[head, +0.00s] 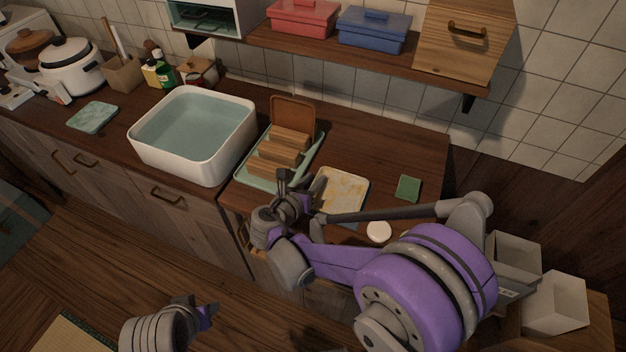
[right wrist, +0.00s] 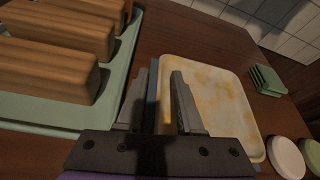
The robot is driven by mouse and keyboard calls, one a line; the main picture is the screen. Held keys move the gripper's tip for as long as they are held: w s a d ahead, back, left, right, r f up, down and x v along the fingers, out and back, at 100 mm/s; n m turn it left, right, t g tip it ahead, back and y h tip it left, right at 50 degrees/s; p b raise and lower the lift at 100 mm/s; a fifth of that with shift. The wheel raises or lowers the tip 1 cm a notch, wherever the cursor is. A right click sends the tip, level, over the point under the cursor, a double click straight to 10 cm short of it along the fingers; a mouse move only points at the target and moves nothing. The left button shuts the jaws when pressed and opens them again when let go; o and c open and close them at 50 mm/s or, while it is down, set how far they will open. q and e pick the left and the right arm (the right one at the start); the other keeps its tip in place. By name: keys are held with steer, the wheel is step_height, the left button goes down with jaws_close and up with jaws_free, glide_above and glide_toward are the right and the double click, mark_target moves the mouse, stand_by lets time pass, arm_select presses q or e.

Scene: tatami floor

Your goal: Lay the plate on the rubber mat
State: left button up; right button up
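A square cream plate (head: 343,188) with yellow-brown stains lies on the wooden counter; it also shows in the right wrist view (right wrist: 215,90). A blue-grey flat edge shows beside and apparently under it (right wrist: 152,95), possibly the rubber mat; most of it is hidden. My right gripper (head: 297,182) is at the plate's left edge. In the right wrist view its fingers (right wrist: 160,85) are apart, one over the plate and one outside its edge. My left gripper (head: 208,311) hangs low over the floor, away from the counter; its opening is unclear.
Left of the plate, a green tray (right wrist: 45,120) holds a wooden rack (head: 280,150) with an upright brown plate (head: 294,113). A white water-filled basin (head: 168,165) stands further left.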

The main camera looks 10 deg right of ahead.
steer(key=shift+r, duration=0.1)
steer(key=shift+s+a+r, duration=0.15)
steer(key=v, duration=1.1)
steer(key=shift+s+a+r, duration=0.15)
steer(key=shift+s, duration=0.05)
